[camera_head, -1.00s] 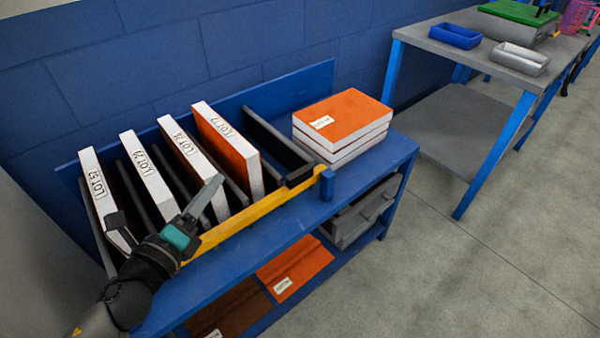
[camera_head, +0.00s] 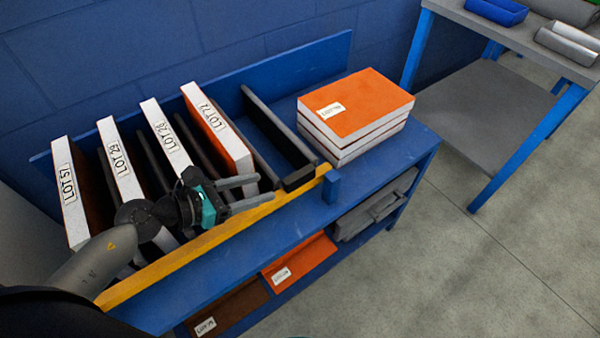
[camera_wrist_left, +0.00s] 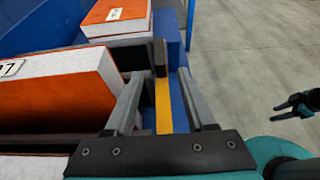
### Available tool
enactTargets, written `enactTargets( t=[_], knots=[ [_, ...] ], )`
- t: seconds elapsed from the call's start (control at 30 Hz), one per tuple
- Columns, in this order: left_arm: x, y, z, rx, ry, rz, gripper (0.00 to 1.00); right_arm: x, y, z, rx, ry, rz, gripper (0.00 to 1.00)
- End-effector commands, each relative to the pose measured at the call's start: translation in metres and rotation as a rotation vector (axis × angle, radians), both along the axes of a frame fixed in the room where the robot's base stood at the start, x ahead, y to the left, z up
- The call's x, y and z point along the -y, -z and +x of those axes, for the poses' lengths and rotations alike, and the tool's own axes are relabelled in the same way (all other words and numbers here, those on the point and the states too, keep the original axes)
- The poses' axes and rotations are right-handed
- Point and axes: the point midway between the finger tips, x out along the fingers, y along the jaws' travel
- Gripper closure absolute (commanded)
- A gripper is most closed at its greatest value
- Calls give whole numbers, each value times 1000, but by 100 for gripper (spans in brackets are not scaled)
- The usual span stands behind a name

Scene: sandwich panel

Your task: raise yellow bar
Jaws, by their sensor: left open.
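The yellow bar (camera_head: 180,257) runs low along the front of the rack of panels, up to a blue post (camera_head: 332,187) at its right end. My left gripper (camera_head: 263,190) is open over the right part of the bar. In the left wrist view the bar (camera_wrist_left: 163,105) shows between its two spread fingers (camera_wrist_left: 160,75), and I see no finger closed on it. My arm hides part of the bar in the head view. My right gripper (camera_wrist_left: 296,107) shows at the right of the wrist view, small, over the floor, its prongs apart.
White-edged lot panels (camera_head: 217,130) stand in slots behind the bar, close to my left gripper. A stack of orange-topped panels (camera_head: 355,105) lies on the blue bench (camera_head: 425,145) to the right. A grey bin (camera_head: 375,210) and flat panels sit below. Grey floor is clear at right.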

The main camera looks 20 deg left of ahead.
Motion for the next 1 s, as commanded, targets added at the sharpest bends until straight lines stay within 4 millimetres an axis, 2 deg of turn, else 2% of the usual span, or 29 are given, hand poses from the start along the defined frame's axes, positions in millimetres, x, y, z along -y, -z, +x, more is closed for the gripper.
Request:
enactTargets(
  t=[0.53,0.8,1.0],
  knots=[
    [53,36,68,2,-2,-6,45,-18,-19,23,5,2,18,50],
    [65,44,83,-1,-2,-4,45,-24,-30,30,5,3,24,50],
    [67,45,85,-1,-1,-3,45,-25,-32,30,3,4,24,50]
  ],
)
